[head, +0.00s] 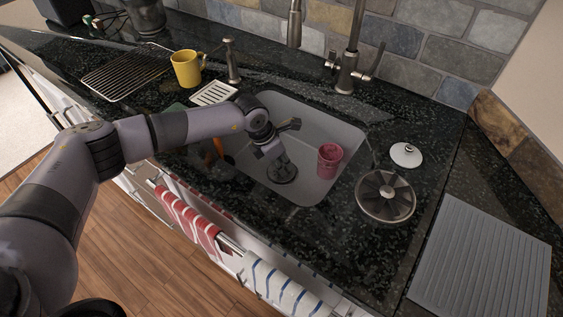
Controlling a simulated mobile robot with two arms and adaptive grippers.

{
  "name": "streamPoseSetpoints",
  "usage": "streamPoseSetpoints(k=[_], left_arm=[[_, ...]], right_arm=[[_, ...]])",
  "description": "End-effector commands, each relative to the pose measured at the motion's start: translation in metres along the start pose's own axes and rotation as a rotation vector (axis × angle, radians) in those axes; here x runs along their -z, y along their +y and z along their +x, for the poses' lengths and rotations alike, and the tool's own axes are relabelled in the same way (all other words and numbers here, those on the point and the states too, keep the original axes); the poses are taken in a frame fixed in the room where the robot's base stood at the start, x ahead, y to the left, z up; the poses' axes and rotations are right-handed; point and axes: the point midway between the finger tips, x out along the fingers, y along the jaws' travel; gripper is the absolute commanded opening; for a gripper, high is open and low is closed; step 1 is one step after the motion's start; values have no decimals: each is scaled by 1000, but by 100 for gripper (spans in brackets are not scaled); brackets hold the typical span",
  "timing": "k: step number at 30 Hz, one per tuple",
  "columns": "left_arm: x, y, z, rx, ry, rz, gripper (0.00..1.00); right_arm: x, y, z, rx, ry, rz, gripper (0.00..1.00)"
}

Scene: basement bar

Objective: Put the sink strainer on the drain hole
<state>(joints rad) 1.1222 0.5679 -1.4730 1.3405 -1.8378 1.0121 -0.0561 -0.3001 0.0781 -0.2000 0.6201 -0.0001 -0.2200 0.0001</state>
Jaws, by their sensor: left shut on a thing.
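My left gripper (279,158) reaches down into the grey sink basin (313,126). It is shut on a small dark round piece, which I take to be the sink strainer (282,174). The strainer is low in the basin, at or just above its floor. I cannot tell whether it touches the floor. The drain hole cannot be made out apart from this dark round shape; it may be hidden beneath it. My right gripper is not in view.
A pink cup (329,161) stands in the basin, right of my gripper. A metal steamer-like basket (386,196) and a white lid (406,155) lie on the counter to the right. A yellow mug (187,68) and the faucet (350,62) stand behind.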

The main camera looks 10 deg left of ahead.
Motion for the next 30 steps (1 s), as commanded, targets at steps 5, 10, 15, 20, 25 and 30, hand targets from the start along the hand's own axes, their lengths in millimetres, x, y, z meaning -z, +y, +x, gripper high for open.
streamPoseSetpoints(k=[5, 10, 15, 20, 25, 30], left_arm=[[0, 0, 1, 0, 0, 0, 24], [0, 0, 1, 0, 0, 0, 35], [0, 0, 1, 0, 0, 0, 39], [0, 0, 0, 0, 0, 0, 39], [0, 1, -12, -1, -2, 0, 39], [0, 2, -45, -3, -3, 0, 39]], right_arm=[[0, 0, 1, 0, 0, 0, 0], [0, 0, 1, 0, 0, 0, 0], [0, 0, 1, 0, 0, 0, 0], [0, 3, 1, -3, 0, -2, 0], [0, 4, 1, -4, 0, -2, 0], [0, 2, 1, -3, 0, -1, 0]])
